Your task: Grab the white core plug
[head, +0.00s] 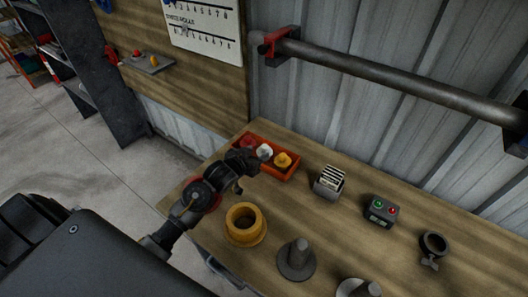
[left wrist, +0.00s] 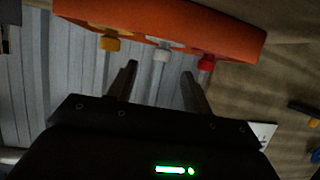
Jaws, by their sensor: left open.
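The white core plug (head: 265,151) sits in an orange-red tray (head: 287,176) on the workbench, between a red plug (head: 248,142) and a yellow plug (head: 283,160). My left gripper (head: 246,168) is at the tray's near left side, open and empty. In the left wrist view, the white plug (left wrist: 161,51) shows just beyond the gap between the two open fingers (left wrist: 158,72), apart from them. The red plug (left wrist: 206,62) and the yellow plug (left wrist: 109,43) flank it. My right gripper is not in view.
A yellow flanged ring (head: 245,224) and a grey cone-shaped piece (head: 296,260) stand on the bench (head: 340,232) nearer me. A card holder (head: 329,182), a button box (head: 382,210) and a dark cup-like piece (head: 434,245) stand to the right. A horizontal bar (head: 390,77) runs along the wall.

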